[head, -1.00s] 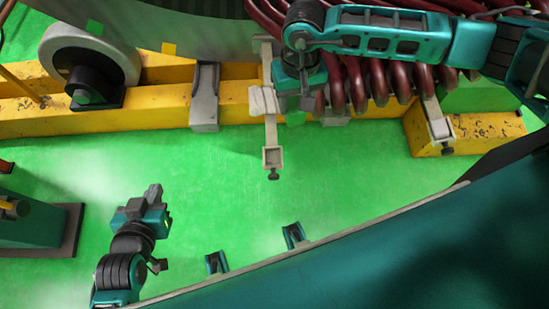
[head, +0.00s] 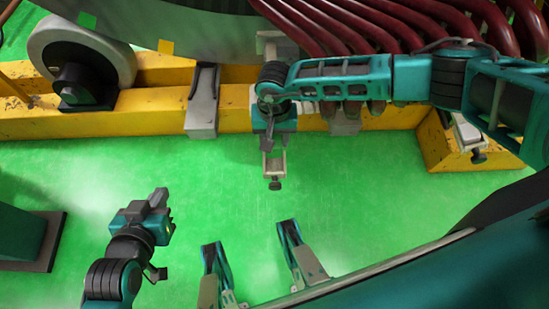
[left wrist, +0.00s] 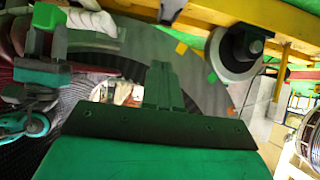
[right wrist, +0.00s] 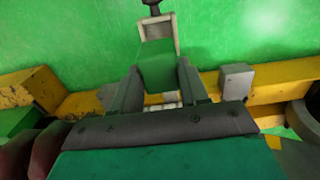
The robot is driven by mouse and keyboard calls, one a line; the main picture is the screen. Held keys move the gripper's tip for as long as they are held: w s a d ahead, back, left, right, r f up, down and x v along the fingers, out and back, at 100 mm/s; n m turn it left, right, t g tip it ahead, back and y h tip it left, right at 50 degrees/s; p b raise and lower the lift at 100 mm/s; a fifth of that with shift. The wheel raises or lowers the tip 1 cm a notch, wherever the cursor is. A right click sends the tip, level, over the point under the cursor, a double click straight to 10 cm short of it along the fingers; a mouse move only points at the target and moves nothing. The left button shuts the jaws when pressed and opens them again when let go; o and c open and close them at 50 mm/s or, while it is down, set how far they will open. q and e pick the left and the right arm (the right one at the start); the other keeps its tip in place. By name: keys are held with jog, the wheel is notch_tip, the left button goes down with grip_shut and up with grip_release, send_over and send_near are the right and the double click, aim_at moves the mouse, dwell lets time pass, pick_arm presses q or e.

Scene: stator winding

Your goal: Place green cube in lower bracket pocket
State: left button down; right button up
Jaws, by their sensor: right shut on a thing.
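My right gripper (right wrist: 155,85) is shut on the green cube (right wrist: 156,66) in the right wrist view. The cube is beside the lower bracket pocket (right wrist: 156,24), a pale frame with a dark knob on its end. The cube overlaps the pocket's near side in that view; I cannot tell whether they touch. In the head view my right gripper (head: 272,140) is over the bracket arm, and the open pocket (head: 274,164) shows just below it. The cube is hidden there. My left gripper (head: 157,197) is at lower left, away from the bracket. Its fingers (left wrist: 163,85) are together and empty.
A yellow beam (head: 100,123) runs behind the bracket, with a grey clamp block (head: 202,105) to the left. Dark red coils (head: 350,25) are at upper right. A grey roller (head: 85,55) is at upper left.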

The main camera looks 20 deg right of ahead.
aim_at(274, 149)
notch_tip(274, 149, down, 4)
jog(key=shift+f+b, duration=0.1)
jog(key=shift+b, duration=0.35)
jog(key=shift+f, duration=0.6)
notch_tip(274, 149, down, 4)
jog(key=shift+r+b, duration=0.15)
jog(key=shift+b, duration=0.75)
jog(key=shift+f, duration=0.2)
pick_arm(q)
jog(key=shift+w+d+f, duration=0.15)
jog(key=shift+d+f, duration=0.4)
jog(key=shift+d, duration=0.15)
pick_arm(e)
jog(key=shift+f, duration=0.1)
jog(key=o, duration=1.1)
jog(key=shift+c, duration=0.2)
pick_arm(q)
jog(key=shift+f, duration=0.15)
